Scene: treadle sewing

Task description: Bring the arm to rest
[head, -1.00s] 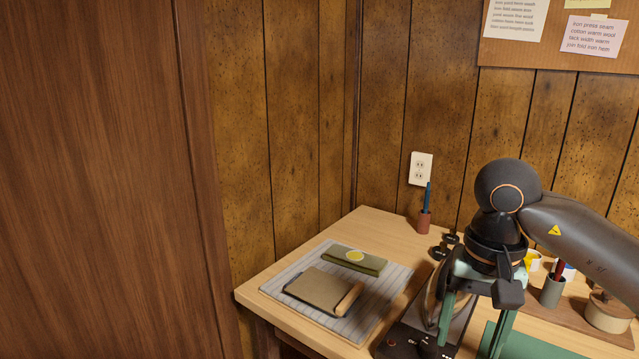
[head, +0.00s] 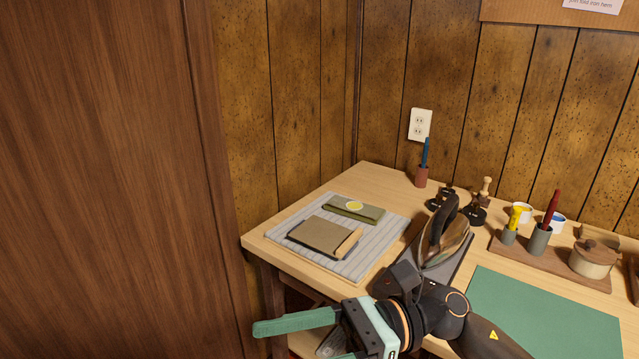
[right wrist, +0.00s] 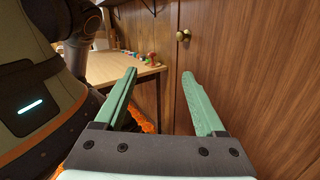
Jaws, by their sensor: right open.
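My right gripper (head: 295,343) is low at the bottom of the head view, in front of the table's front edge. Its pale green fingers point left and stand apart with nothing between them; in the right wrist view the open fingers (right wrist: 160,76) also show empty. The right arm reaches in from the bottom right, its upper links cut off by the frame. The iron (head: 440,237) stands on its dark rest on the table (head: 385,185), behind the gripper and apart from it. My left gripper is not in view.
A striped mat (head: 375,262) holds a tan pressing block (head: 318,234) and a folded green cloth (head: 345,206). A green cutting mat (head: 540,315) and a wooden tray (head: 520,255) with cups lie to the right. A brown wooden door (head: 100,180) stands left; knobs (right wrist: 183,35) show in the wrist view.

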